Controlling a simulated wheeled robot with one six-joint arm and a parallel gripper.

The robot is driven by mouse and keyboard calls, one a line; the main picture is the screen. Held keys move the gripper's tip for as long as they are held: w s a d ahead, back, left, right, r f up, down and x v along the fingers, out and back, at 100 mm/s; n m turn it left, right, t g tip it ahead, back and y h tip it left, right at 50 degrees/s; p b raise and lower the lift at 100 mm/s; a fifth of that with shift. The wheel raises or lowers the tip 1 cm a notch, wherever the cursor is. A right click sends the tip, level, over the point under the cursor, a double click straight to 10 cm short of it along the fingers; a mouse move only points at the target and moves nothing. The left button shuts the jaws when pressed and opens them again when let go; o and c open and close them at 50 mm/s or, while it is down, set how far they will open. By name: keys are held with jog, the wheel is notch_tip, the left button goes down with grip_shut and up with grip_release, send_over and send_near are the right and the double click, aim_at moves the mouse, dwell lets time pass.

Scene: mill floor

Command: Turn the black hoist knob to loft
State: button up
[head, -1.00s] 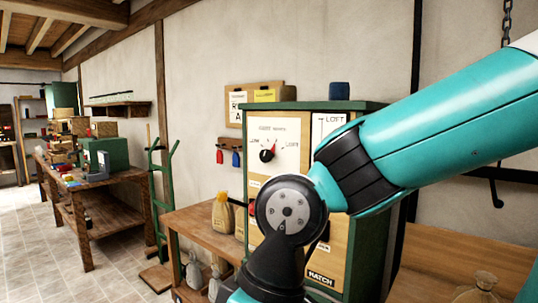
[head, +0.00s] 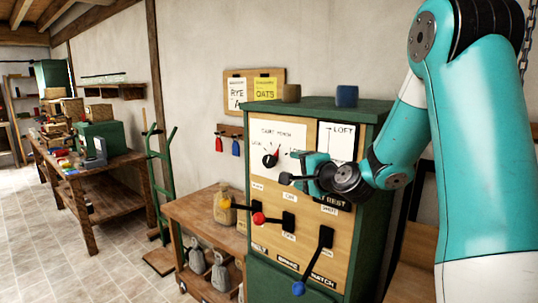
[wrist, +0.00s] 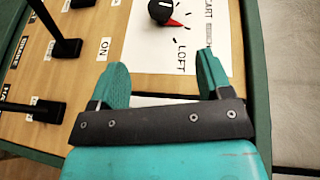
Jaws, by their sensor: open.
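The black hoist knob (head: 270,160), with a red pointer, sits on a white dial card at the upper left of the panel. Its pointer is tilted up and right in the head view. In the wrist view the knob (wrist: 160,12) is at the top edge, partly cut off, and the printed word LOFT (wrist: 182,58) is below it. My gripper (head: 301,166) is just right of the knob in the head view. In the wrist view my gripper (wrist: 162,66) has its two teal fingers wide apart, with nothing between them. The knob lies beyond the fingertips.
Levers with a red knob (head: 259,219) and a blue knob (head: 299,288) stick out lower on the panel. A wooden bench (head: 195,210) stands left.

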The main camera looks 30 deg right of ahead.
aim_at(271, 161)
jog(key=w+p, duration=0.2)
jog(key=w, duration=0.3)
jog(key=w+f+p, duration=0.1)
jog(key=w+p, duration=0.2)
jog(key=w, duration=0.2)
jog(key=w+d+f+p, duration=0.1)
jog(key=w+p, duration=0.1)
jog(key=w, duration=0.3)
jog(key=shift+w+f, duration=0.15)
jog(key=shift+w, duration=0.2)
jog(key=shift+w+f+p, duration=0.25)
jog(key=shift+w+p, duration=0.05)
jog(key=shift+w, duration=0.35)
jog(key=c, duration=0.9)
